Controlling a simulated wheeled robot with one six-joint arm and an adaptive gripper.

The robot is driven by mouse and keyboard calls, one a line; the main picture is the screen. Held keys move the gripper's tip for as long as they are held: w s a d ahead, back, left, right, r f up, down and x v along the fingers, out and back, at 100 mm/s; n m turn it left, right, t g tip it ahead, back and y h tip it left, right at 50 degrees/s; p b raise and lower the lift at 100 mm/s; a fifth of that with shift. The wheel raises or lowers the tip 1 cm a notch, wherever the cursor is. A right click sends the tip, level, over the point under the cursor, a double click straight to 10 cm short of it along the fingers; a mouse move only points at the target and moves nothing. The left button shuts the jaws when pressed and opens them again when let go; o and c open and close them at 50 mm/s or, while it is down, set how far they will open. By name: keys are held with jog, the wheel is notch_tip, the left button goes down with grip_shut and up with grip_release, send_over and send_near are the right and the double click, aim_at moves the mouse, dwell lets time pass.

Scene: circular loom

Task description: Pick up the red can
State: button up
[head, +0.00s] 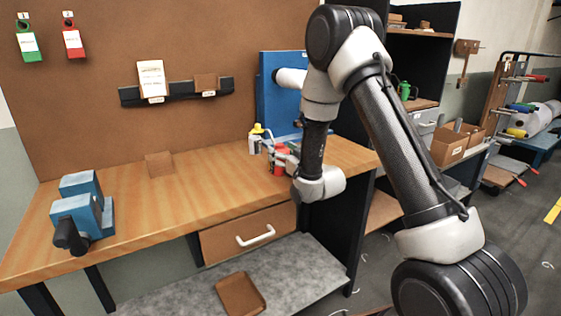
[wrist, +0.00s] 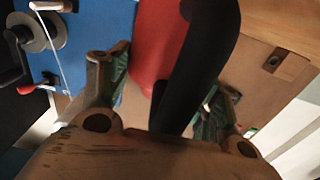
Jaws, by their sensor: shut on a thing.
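The red can (head: 279,171) shows only in part at the right end of the workbench, mostly behind my gripper (head: 284,158). In the wrist view the red can (wrist: 152,45) fills the space between the two fingers of my gripper (wrist: 168,85). The fingers are shut on it. A thick black curved piece crosses in front of the can and hides part of it. I cannot tell whether the can's base touches the bench.
A white bottle with a yellow top (head: 255,140) stands just left of the can. A blue panel (head: 275,85) rises behind. A blue vise (head: 83,208) sits at the bench's left end. The middle of the bench (head: 190,185) is mostly clear. A drawer (head: 225,238) is below.

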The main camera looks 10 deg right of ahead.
aim_at(283, 149)
notch_tip(283, 149, up, 10)
jog(key=shift+r, duration=0.1)
dwell(0.5)
